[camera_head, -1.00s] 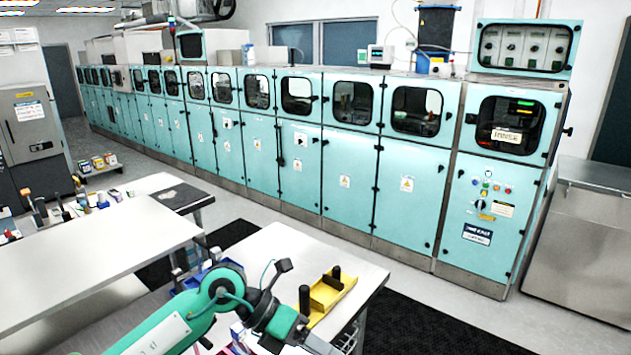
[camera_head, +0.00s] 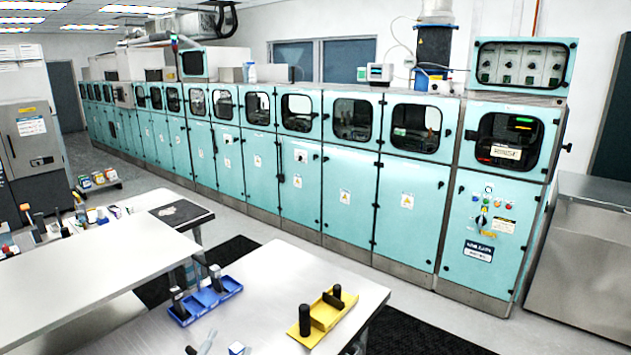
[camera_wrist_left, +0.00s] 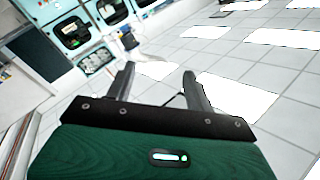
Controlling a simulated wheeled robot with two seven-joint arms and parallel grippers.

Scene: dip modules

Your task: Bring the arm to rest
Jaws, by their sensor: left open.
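My left gripper (camera_wrist_left: 159,70) shows in the left wrist view. Its two dark fingers stand apart with nothing between them, beyond a green housing. Pale ceiling tiles and bright light panels lie behind the fingers, with the teal machine at the upper left. I cannot make out the left arm or gripper in the head view. My right gripper is in neither view.
The near bench (camera_head: 270,275) holds a yellow holder (camera_head: 326,312) with black knobs and a blue bin (camera_head: 205,300). Another white bench (camera_head: 90,270) stands left. The long teal machine (camera_head: 412,205) runs behind, beyond a strip of floor.

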